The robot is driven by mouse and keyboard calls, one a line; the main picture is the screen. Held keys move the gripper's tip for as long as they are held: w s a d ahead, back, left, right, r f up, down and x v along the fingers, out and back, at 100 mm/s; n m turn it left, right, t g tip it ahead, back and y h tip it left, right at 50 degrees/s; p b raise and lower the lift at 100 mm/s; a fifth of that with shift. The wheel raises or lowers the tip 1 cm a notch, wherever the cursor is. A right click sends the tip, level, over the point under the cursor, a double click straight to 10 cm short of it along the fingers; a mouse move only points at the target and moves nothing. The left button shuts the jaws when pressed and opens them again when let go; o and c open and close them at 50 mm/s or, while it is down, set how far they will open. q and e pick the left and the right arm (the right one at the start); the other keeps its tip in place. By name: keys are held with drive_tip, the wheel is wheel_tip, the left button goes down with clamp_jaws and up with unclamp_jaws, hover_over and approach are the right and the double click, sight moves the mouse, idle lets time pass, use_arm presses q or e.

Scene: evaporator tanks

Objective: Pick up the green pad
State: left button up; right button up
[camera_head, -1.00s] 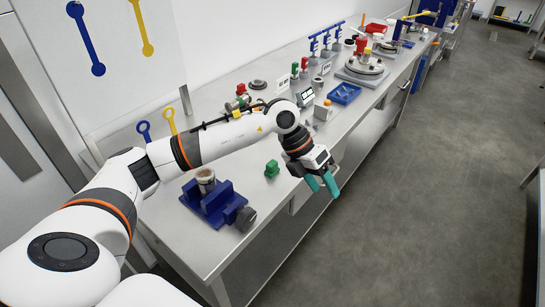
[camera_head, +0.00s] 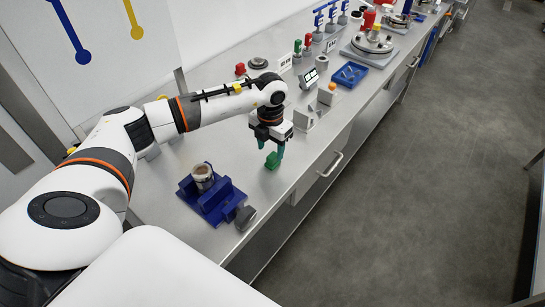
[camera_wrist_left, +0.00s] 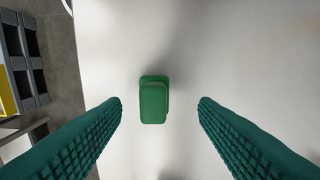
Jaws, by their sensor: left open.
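The green pad (camera_head: 271,161) is a small green block standing on the steel bench top, near the bench's front edge. My left gripper (camera_head: 270,148) is just above it in the head view, pointing down. In the left wrist view the green pad (camera_wrist_left: 154,101) lies between the two teal fingers (camera_wrist_left: 160,103), a little nearer the left one. The fingers are wide apart, with clear gaps on both sides of the pad, and do not touch it. My right gripper is not in view.
A blue vise-like fixture (camera_head: 213,207) holding a metal cup (camera_head: 203,178) stands nearer me on the bench (camera_head: 285,190). A grey block with an orange button (camera_head: 327,94), a small display (camera_head: 310,78) and a blue tray (camera_head: 350,75) stand beyond the gripper.

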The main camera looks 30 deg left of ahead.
sight(272, 155)
use_arm(q)
drive_tip(key=f, duration=0.1)
drive_tip(key=f+p, duration=0.1)
drive_tip(key=f, duration=0.1)
drive_tip(key=shift+d+f, duration=0.15)
drive_tip(key=shift+d, duration=0.2)
drive_tip(key=shift+f, duration=0.25)
drive_tip(key=shift+c, duration=0.9)
drive_tip(key=c, duration=0.9)
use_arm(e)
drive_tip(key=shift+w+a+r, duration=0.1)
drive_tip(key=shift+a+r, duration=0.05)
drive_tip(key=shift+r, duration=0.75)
use_arm(q)
wheel_tip(272, 155, up, 9)
drive_tip(key=b, duration=0.2)
drive_tip(key=shift+w+r+b, duration=0.1)
drive_tip(key=shift+b, duration=0.3)
drive_tip(key=shift+r, duration=0.45)
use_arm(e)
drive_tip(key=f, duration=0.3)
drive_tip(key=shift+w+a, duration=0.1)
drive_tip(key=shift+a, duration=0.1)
